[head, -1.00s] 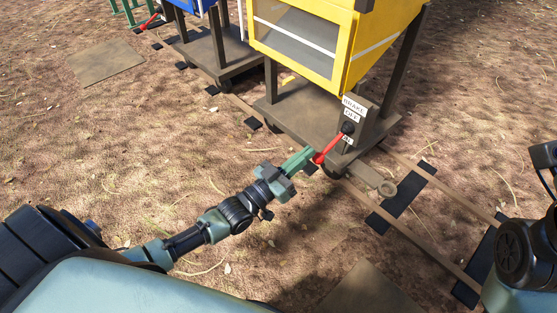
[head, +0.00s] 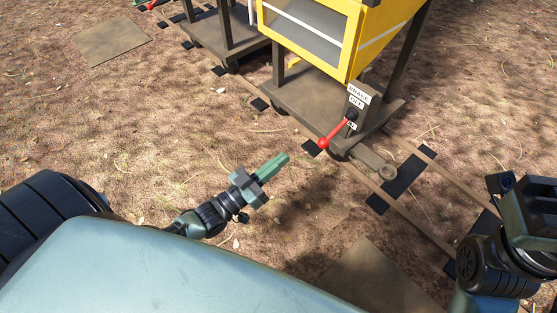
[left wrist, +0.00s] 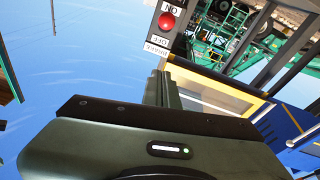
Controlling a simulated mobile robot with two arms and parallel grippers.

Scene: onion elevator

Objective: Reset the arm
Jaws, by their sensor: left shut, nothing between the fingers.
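My left gripper (head: 273,167) is shut and empty. It hangs over the bare ground, left of and apart from the red brake lever (head: 336,131) on the yellow wagon (head: 348,42). The lever slants down to the left from its black pivot, beside a plate marked BRAKE, OFF and ON. In the left wrist view, the closed fingers (left wrist: 160,90) point at the wagon, and the red knob (left wrist: 167,20) shows end-on by the ON label. At the right edge of the head view are dark parts of my right arm; I make out no right fingers.
The wagon stands on rails (head: 410,222) with dark sleepers. Another wagon's dark base (head: 215,40) is behind it to the left. Flat brown slabs lie at the upper left (head: 112,40) and lower middle (head: 375,280). Ground around my left gripper is clear.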

